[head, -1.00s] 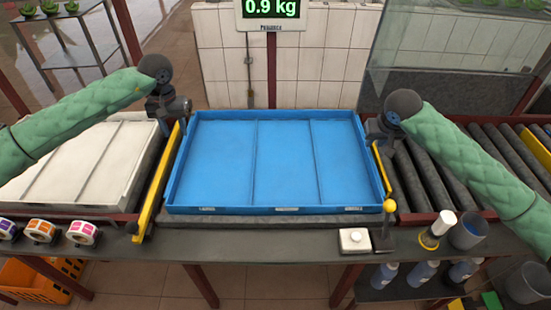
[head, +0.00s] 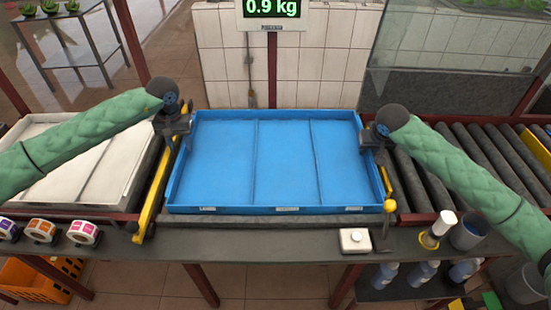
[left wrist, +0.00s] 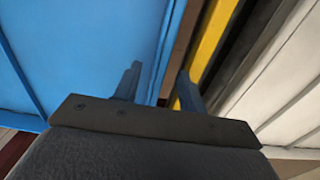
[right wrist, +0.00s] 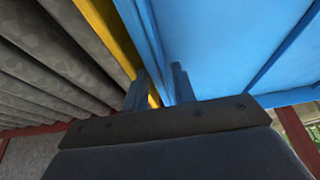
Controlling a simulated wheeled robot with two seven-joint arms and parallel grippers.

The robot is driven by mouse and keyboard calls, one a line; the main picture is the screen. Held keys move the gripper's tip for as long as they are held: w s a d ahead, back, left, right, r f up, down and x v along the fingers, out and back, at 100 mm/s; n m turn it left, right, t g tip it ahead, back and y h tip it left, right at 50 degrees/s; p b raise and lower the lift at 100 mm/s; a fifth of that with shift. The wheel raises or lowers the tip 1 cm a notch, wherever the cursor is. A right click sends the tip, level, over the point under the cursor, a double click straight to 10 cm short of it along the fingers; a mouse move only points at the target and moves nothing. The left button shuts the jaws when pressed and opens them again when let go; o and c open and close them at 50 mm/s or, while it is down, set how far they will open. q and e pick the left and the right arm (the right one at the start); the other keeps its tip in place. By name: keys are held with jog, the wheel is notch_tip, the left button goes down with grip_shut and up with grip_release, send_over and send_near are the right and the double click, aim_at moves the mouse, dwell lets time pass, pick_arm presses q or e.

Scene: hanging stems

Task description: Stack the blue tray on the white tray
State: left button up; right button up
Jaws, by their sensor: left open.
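The blue tray (head: 285,165) lies flat and empty on the dark scale platform in the middle. The white tray (head: 75,160) sits to its left, partly hidden by my left arm. My left gripper (head: 178,128) is open at the blue tray's left wall; in the left wrist view (left wrist: 157,85) one finger is over the tray and the other over the yellow rail side. My right gripper (head: 372,135) is at the blue tray's right wall; in the right wrist view (right wrist: 160,85) its fingers are on either side of the wall. Whether they press on it cannot be told.
Yellow rails (head: 150,205) flank the platform. A roller conveyor (head: 465,150) runs to the right. Label rolls (head: 85,233) stand at front left; a white button box (head: 355,240), brush and cup (head: 468,232) at front right. The display (head: 272,10) reads 0.9 kg.

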pick_arm(q)
jog(key=shift+f, duration=0.65)
pick_arm(e)
jog(key=shift+w+f, duration=0.25)
jog(key=shift+f, duration=0.35)
pick_arm(q)
jog(key=shift+c, duration=0.2)
pick_arm(e)
jog(key=shift+c, duration=0.3)
pick_arm(q)
jog(key=c, duration=0.4)
pick_arm(e)
jog(key=c, duration=0.3)
pick_arm(q)
grip_shut()
pick_arm(e)
grip_shut()
